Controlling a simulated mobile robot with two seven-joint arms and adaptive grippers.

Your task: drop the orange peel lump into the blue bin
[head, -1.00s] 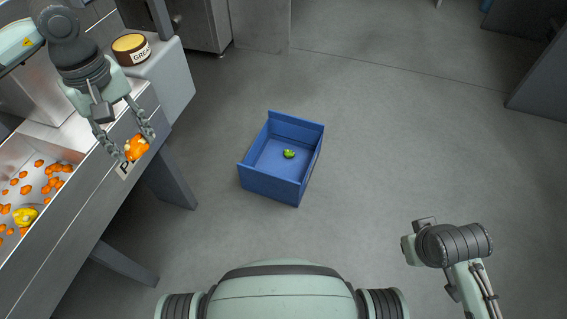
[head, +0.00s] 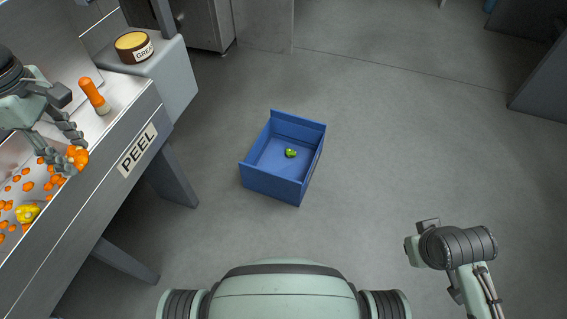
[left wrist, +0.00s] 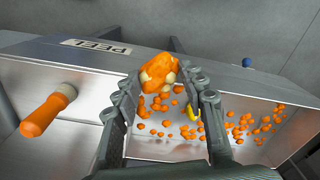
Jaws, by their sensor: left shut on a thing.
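The orange peel lump (head: 77,156) is orange with pale patches. My left gripper (head: 62,158) is shut on it and holds it over the peel trough at the left of the head view. The lump also shows between the fingertips in the left wrist view (left wrist: 160,72). The blue bin (head: 272,185) stands open on the floor in the middle of the head view, well to the right of the lump. A small green thing (head: 291,153) lies inside it. My right arm shows at the lower right, but its gripper fingers cannot be made out.
The trough (head: 92,195), labelled PEEL, holds several orange bits and a yellow lump (head: 28,212). A grease tub (head: 133,46) sits on a grey block. Floor around the bin is clear.

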